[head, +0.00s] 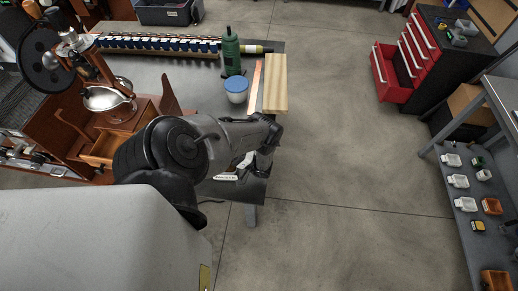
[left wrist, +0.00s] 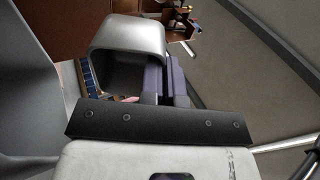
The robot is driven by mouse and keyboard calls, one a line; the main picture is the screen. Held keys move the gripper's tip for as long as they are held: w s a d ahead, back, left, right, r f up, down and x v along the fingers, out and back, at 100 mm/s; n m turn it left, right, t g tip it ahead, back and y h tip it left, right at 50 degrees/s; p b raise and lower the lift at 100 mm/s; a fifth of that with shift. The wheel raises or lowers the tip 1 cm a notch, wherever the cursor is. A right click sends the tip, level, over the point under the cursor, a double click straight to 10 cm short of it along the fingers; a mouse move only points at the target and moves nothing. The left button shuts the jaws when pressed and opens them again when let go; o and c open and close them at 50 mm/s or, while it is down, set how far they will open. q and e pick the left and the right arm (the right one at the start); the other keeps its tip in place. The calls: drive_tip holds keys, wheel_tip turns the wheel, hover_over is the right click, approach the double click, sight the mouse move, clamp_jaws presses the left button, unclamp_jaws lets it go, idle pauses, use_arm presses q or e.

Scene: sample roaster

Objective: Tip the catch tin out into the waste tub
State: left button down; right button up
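A silver-grey metal tin (left wrist: 125,35), which I take to be the catch tin, fills the upper middle of the left wrist view with its open side toward the camera, so it is tipped over. My left gripper (left wrist: 166,80) has its fingers close together at the tin's right wall and appears shut on it. In the head view my left gripper (head: 247,164) is low over the table's front right corner, partly hidden by my arm. A white label (head: 226,177) reading WASTE shows just below my forearm; the tub behind it is mostly hidden. My right gripper is not in view.
The brown wooden roaster stand (head: 40,120) with a silver bowl (head: 108,98) stands at the left.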

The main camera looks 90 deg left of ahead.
use_arm(q)
drive_tip(key=shift+r, duration=0.1)
drive_tip(key=shift+r+p, duration=1.1)
drive_tip(key=shift+r, duration=0.35)
